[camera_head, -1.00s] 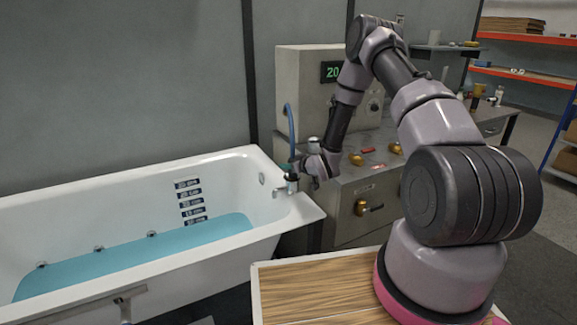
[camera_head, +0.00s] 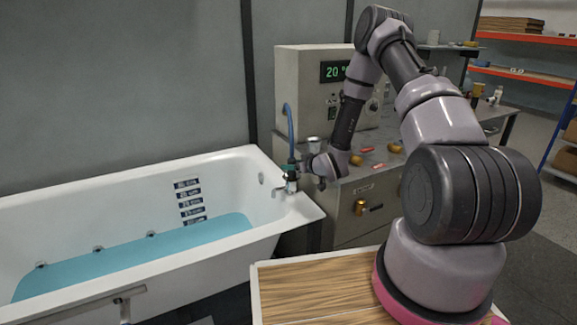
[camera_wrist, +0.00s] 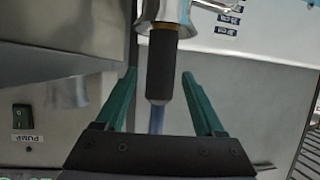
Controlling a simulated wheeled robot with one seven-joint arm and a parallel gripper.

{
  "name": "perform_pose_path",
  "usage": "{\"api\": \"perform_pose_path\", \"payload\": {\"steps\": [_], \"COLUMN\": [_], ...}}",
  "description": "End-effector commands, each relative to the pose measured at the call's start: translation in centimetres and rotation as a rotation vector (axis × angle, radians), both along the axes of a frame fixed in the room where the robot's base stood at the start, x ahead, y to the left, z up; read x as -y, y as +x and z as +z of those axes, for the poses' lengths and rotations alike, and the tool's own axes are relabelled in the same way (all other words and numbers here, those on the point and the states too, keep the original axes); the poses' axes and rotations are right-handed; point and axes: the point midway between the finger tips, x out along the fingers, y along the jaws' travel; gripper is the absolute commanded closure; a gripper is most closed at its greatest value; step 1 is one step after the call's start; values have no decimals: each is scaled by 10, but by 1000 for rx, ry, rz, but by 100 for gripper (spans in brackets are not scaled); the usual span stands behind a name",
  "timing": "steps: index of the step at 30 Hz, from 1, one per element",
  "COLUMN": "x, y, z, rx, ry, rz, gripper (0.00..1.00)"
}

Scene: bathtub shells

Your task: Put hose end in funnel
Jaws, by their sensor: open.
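The hose end is a dark, grip-like cylinder (camera_wrist: 162,62) seated in a chrome holder (camera_wrist: 166,12) on the tub's corner. The blue hose (camera_head: 290,122) arcs down to it from the cabinet. My gripper (camera_wrist: 158,75) is open, with one green finger on each side of the dark cylinder and a visible gap on both sides. In the head view my gripper (camera_head: 291,168) is at the tub's right corner. A small metal cup shape, likely the funnel (camera_head: 314,145), stands on the cabinet just behind my wrist. A silvery blurred shape at left in the wrist view may be the funnel too.
The white bathtub (camera_head: 250,165) holds blue water (camera_head: 150,246) and has depth labels on its wall. The metal cabinet (camera_head: 345,195) with a display showing 20 stands close behind my wrist. A wooden-topped surface (camera_head: 315,285) is in front.

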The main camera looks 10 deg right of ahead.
Motion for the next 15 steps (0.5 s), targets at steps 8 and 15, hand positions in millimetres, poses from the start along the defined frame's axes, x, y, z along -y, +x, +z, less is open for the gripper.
{"api": "perform_pose_path", "payload": {"steps": [8,15], "x": [23,31], "y": [-48,-66], "z": [22,30], "rx": [-1,0], "ry": [0,0], "rz": [-1,0], "gripper": [29,29]}}
